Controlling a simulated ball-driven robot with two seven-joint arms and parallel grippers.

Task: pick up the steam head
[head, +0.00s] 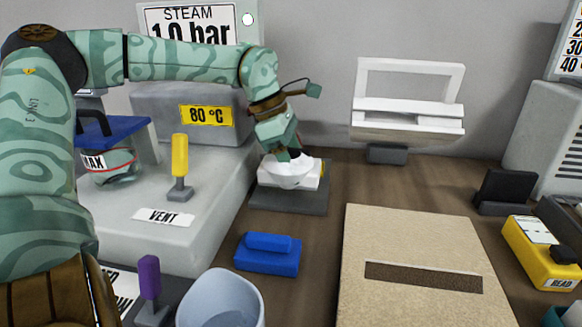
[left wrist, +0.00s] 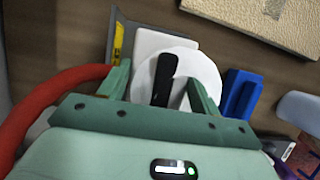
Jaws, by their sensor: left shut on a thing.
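The steam head (head: 287,175) is a white rounded piece at the end of my left arm, over a white block on a dark grey stand (head: 288,201). In the left wrist view the steam head (left wrist: 205,78) shows as a white disc with a black bar across it. My left gripper (head: 287,155) comes down on it from above and is shut on it. Its two fingers stand on either side of the black bar in the left wrist view. I cannot tell whether the steam head touches the stand. My right gripper is not in view.
A grey machine with a yellow handle (head: 180,159) and a VENT label stands left of the stand. A blue block (head: 268,254) lies in front, near a pale cup (head: 220,300). Bare table separates stand and rug.

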